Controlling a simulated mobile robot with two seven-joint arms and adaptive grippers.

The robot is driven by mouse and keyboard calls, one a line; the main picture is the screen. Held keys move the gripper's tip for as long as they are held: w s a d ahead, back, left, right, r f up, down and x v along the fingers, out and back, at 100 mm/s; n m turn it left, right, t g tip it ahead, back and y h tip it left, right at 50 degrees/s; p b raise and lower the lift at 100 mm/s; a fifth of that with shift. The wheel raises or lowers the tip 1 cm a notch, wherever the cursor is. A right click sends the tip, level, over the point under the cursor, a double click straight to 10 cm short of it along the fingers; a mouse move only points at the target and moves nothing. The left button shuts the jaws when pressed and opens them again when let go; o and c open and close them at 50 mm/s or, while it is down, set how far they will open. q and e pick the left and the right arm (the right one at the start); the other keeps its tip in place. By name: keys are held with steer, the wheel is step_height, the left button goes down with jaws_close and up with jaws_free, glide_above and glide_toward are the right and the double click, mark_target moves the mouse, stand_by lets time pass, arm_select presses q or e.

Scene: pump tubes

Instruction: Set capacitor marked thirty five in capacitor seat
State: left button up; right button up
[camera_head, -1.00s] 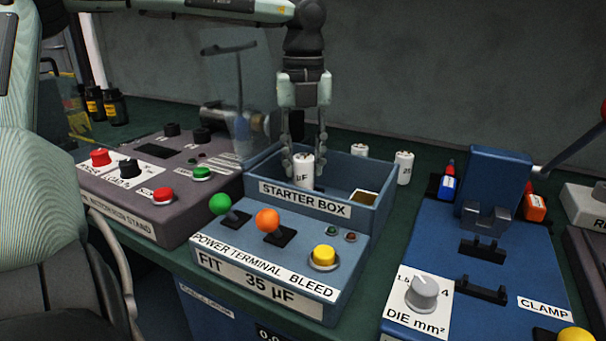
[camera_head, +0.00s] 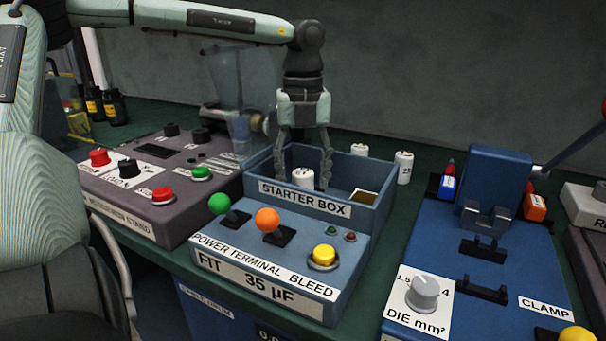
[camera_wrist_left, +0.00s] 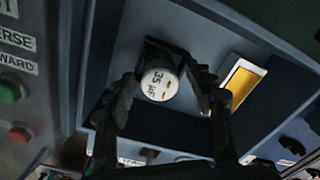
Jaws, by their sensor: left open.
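The white capacitor (camera_head: 303,177) stands inside the starter box, its lower part hidden behind the front wall. In the left wrist view the capacitor (camera_wrist_left: 158,84) shows a top marked 35 µF, and a dark square seat frame shows around its far side. My left gripper (camera_head: 306,168) is open above it, with the fingers spread to either side and apart from it. The starter box (camera_head: 378,204) is blue, with a label reading FIT 35 µF on its front. My right gripper is not in view.
Two other white capacitors (camera_head: 404,168) (camera_head: 359,150) stand behind the box. Left is a grey motor stand (camera_head: 120,205); right is a blue clamp unit (camera_head: 470,270). A clear guard (camera_head: 238,95) stands behind the motor stand.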

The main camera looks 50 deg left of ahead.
mark_target(303, 172)
arm_select(q)
steer(key=shift+r, duration=0.1)
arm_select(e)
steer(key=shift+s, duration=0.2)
arm_select(q)
steer(key=shift+r, duration=0.95)
step_height(303, 172, up, 10)
steer(key=shift+p, duration=0.3)
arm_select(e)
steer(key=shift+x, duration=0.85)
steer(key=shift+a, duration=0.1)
